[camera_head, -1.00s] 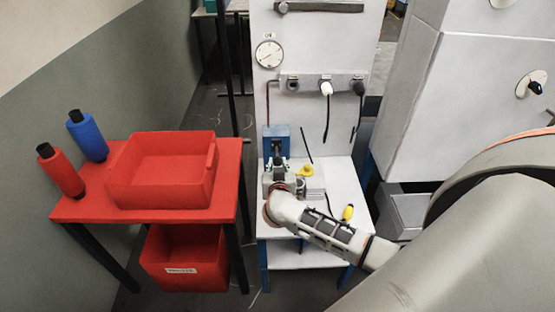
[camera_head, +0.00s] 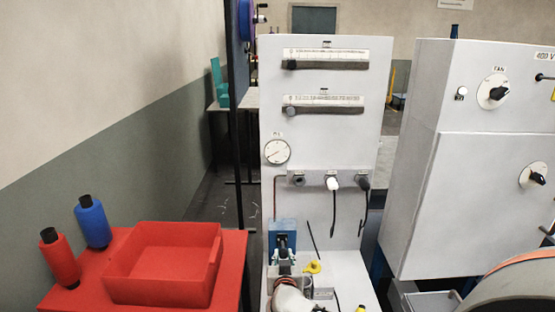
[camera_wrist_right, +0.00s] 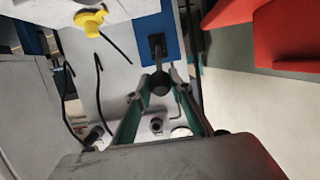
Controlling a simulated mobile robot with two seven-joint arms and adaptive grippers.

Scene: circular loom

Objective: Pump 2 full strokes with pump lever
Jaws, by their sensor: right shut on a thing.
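The blue pump block (camera_head: 276,229) is fixed low on the front of the white panel. Its dark lever (camera_head: 283,243) sticks out towards me. My right gripper (camera_head: 283,257) is at the lever, just in front of the block. In the right wrist view the fingers of my right gripper (camera_wrist_right: 159,84) close on the dark rounded end of the lever (camera_wrist_right: 158,60), with the blue block (camera_wrist_right: 172,32) behind it. The fingers hide part of the lever end. A round gauge (camera_head: 277,152) sits on the panel above the pump. My left gripper is not in view.
A yellow knob-like part (camera_head: 312,267) is just right of the pump, with dark cables hanging from the panel (camera_head: 320,130). A red table with a red bin (camera_head: 163,265) stands left. A large white cabinet (camera_head: 470,190) stands right.

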